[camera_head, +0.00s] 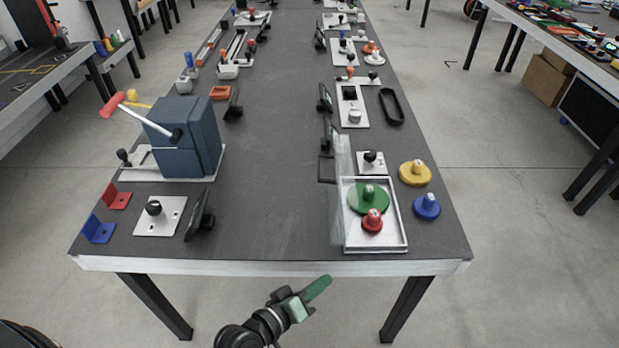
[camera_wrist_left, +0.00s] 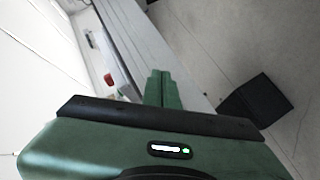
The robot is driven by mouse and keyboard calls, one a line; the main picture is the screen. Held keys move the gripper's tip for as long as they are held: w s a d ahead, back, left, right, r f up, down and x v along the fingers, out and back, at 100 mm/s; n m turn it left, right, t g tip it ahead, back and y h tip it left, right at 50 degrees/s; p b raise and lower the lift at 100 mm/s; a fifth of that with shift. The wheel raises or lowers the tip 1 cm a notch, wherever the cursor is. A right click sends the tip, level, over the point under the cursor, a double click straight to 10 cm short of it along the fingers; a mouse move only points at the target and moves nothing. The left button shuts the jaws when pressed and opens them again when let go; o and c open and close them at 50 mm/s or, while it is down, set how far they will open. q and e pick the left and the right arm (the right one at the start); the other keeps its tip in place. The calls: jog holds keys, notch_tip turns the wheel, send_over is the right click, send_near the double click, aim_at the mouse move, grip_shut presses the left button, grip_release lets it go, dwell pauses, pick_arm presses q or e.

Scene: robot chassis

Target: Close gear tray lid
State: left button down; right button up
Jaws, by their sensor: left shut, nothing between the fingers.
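The gear tray (camera_head: 376,246) is a white shallow box at the table's front right. A green gear (camera_head: 368,197) and a red gear (camera_head: 372,221) lie in it. Its clear lid (camera_head: 341,190) stands up along the tray's left side, so the tray is open. My left gripper (camera_head: 322,285), with green fingers, is in front of the table's front edge, left of the tray and apart from it. It is shut and empty. In the left wrist view, the fingers (camera_wrist_left: 162,88) are together, with a red piece (camera_wrist_left: 108,79) beyond. My right gripper is not in view.
A yellow gear (camera_head: 415,173) and a blue gear (camera_head: 427,207) stand right of the tray. A small knob plate (camera_head: 371,162) is just behind it. A blue box (camera_head: 185,135) and a knob panel (camera_head: 160,216) are at the left. The table's middle is clear.

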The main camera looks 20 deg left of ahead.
pick_arm(q)
notch_tip(320, 180, up, 12)
jog(key=w+n+t, duration=0.2)
jog(key=n+t, duration=0.3)
jog(key=n, duration=0.1)
jog(key=w+a+r+n+t+y, duration=0.15)
jog(key=a+r+n+y, duration=0.25)
jog(key=a+n+y, duration=0.55)
notch_tip(320, 180, up, 3)
jog(key=n+h+p, duration=0.1)
jog(key=n+p, duration=0.2)
send_over(330, 187)
jog(key=s+a, duration=0.4)
jog(key=shift+w+a+f, duration=0.1)
jog(key=shift+f, duration=0.15)
